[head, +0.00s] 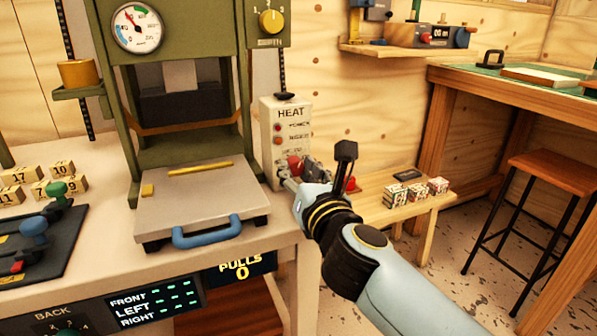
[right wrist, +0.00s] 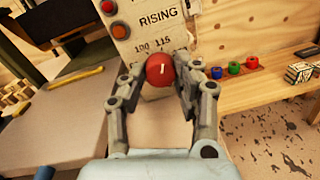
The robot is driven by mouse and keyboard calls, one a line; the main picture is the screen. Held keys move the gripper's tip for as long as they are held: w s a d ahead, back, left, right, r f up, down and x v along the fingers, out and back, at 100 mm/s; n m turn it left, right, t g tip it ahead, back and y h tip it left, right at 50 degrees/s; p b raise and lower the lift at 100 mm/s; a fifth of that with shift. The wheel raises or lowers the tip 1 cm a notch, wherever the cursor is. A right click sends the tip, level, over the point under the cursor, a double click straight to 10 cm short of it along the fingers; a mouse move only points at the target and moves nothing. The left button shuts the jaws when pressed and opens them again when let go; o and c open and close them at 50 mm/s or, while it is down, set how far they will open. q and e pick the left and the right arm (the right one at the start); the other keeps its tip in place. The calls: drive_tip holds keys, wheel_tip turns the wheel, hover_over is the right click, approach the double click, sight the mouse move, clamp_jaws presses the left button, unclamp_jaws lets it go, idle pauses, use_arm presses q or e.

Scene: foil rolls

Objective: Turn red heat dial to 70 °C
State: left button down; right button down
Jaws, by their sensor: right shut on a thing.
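The cream heat box (head: 290,125) stands on the bench to the right of the green press. The red heat dial (right wrist: 160,70) is on the front of this box, with a white mark on its face and the numbers 100 and 115 printed above it. My right gripper (right wrist: 160,78) is shut on the red dial, one finger on each side. In the head view the dial (head: 295,166) shows partly beside my right gripper (head: 300,175). The lower scale numbers are hidden by the gripper and dial. My left gripper is not in view.
The press's plate with a blue handle (head: 207,233) lies left of the box. A low wooden bench (head: 385,208) with small patterned boxes is to the right. A stool (head: 555,175) stands farther right.

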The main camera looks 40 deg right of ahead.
drive_tip(key=shift+n, duration=0.3)
drive_tip(key=n+p, duration=0.1)
drive_tip(key=n, duration=0.2)
drive_tip(key=n+p, duration=0.1)
drive_tip(key=n, duration=0.4)
drive_tip(key=shift+t, duration=0.3)
drive_tip(key=n+p, duration=0.1)
drive_tip(key=n, duration=0.4)
drive_tip(key=shift+y, duration=0.4)
drive_tip(key=n+p, duration=0.1)
drive_tip(key=n, duration=0.3)
drive_tip(key=shift+f, duration=0.1)
drive_tip(key=n+p, duration=0.2)
drive_tip(key=n, duration=0.1)
drive_tip(key=n+p, duration=0.1)
drive_tip(key=n, duration=0.2)
drive_tip(key=shift+d+n+t+y+p, duration=0.1)
drive_tip(key=shift+n+t+y+p, duration=0.2)
drive_tip(key=shift+n+y+p, duration=0.1)
drive_tip(key=n+p, duration=0.3)
drive_tip(key=n, duration=0.1)
drive_tip(key=shift+n+y, duration=0.3)
drive_tip(key=shift+y, duration=0.1)
drive_tip(key=shift+s+f+n, duration=0.1)
drive_tip(key=shift+n, duration=0.5)
drive_tip(key=shift+f+p, duration=0.1)
drive_tip(key=shift+p, duration=0.25)
